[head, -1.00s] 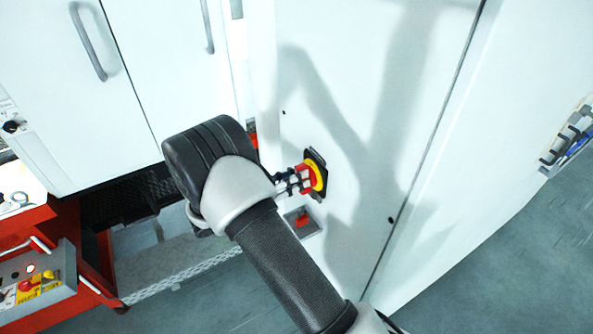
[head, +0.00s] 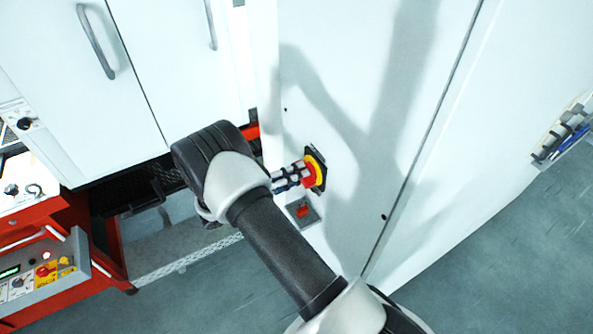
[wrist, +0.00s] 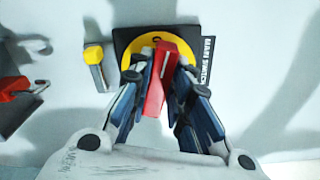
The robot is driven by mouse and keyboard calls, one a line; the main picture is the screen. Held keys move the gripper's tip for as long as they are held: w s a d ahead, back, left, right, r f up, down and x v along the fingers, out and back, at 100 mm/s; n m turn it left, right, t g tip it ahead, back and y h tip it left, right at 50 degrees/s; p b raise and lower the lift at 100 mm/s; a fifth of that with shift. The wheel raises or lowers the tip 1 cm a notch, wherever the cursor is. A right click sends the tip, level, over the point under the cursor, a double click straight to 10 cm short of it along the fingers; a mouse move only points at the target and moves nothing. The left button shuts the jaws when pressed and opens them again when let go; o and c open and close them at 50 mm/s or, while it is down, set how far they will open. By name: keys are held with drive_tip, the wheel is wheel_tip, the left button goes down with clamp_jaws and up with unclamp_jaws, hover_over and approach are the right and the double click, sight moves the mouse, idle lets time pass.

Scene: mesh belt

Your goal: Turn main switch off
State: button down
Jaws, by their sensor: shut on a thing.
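The main switch is a red handle (wrist: 156,88) on a yellow disc (wrist: 183,57) with a black plate (wrist: 124,44) lettered "MAIN SWITCH" in the wrist view. In the head view the yellow disc (head: 319,170) sits on the white cabinet side. My gripper (wrist: 160,78) is shut on the red handle, one finger on each side. In the wrist view the handle stands nearly upright, leaning slightly. In the head view my gripper (head: 301,176) reaches the switch from the left, partly hidden by my arm.
A small grey plate with a red part (head: 303,210) sits just below the switch. A padlock with a yellow top (wrist: 94,56) hangs left of it. A red cart with a control box (head: 45,275) stands at the lower left. Floor at the lower right is clear.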

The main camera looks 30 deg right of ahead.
drive_tip(key=shift+f+n+p, duration=0.1)
drive_tip(key=shift+n+p, duration=0.25)
drive_tip(key=shift+n, duration=1.15)
drive_tip(key=c, duration=1.5)
unclamp_jaws()
drive_tip(key=a, duration=1.2)
drive_tip(key=shift+s, duration=0.2)
